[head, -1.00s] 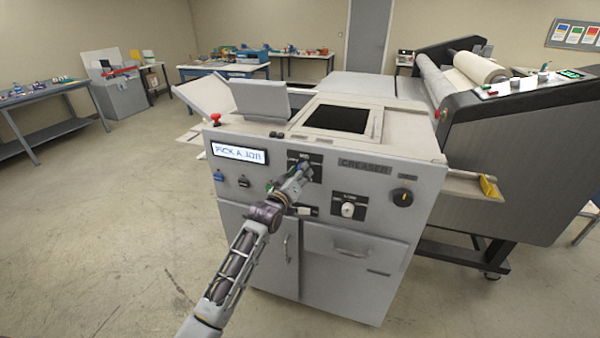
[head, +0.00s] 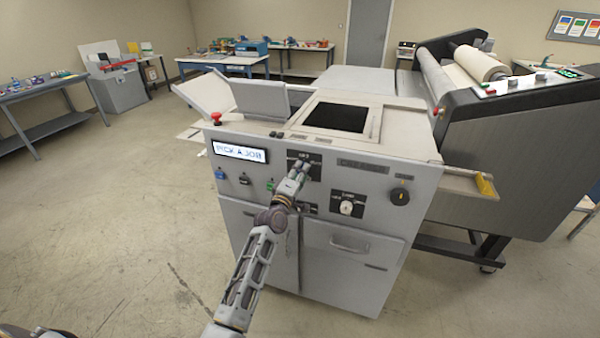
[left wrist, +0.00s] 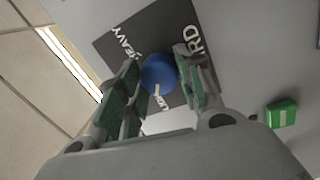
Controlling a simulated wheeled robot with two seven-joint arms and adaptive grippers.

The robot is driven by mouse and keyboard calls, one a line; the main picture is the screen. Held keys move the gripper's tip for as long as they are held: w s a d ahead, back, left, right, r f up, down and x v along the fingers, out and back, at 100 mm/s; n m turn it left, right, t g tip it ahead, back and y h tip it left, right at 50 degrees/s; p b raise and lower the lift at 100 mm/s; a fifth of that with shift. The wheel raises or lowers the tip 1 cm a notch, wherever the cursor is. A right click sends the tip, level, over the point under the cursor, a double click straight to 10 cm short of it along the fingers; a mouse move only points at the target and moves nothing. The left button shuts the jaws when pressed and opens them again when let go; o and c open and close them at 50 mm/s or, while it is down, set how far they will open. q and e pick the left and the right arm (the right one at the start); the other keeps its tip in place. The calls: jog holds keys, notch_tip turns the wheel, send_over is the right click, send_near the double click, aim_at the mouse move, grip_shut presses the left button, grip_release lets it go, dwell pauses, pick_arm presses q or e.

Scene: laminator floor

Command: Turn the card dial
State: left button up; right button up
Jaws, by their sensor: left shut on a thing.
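The card dial (left wrist: 158,74) is a round blue knob with a pale pointer mark, on a dark plate (left wrist: 130,48) lettered HEAVY and ending in RD. My left gripper (left wrist: 160,84) has its green-padded fingers on either side of the knob, shut on it in the left wrist view. In the head view my left gripper (head: 303,168) reaches the dark plate on the grey creaser's front and hides the dial. My right gripper is not in view.
The creaser front (head: 225,185) also carries a lit display (head: 239,152), a white dial (head: 346,207), a black dial (head: 400,196) and a green button (left wrist: 281,113). A red knob (head: 216,118) stands on its top left corner. Open floor lies to the left.

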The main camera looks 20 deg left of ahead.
pick_arm(q)
jog(key=shift+n, duration=0.3)
jog(key=o, duration=1.1)
jog(key=shift+c, duration=0.2)
jog(key=s+a+f, duration=0.1)
jog(key=s, duration=1.1)
jog(key=shift+w+f+m, duration=0.1)
jog(key=shift+m, duration=0.3)
dwell(0.4)
